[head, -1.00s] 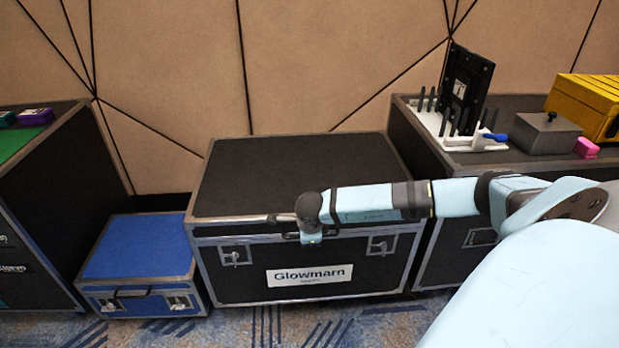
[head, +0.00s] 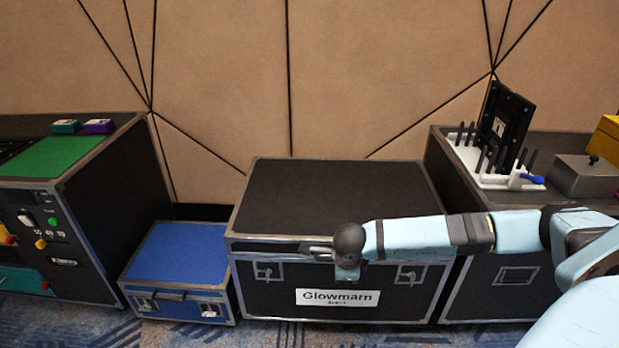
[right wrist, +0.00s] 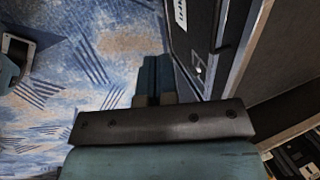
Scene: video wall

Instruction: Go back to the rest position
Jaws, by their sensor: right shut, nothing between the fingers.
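My right arm comes in from the right of the head view and reaches left across the front of the black case. I cannot tell the exact gap between gripper and case. My left gripper is not in view.
The black Glowmarn case (head: 330,190) stands in the middle, with a low blue case (head: 180,252) to its left. A dark console (head: 110,215) stands far left. Another dark case at right bears a white rack (head: 490,178) and a grey box (head: 590,178). Carpet (head: 260,335) lies in front.

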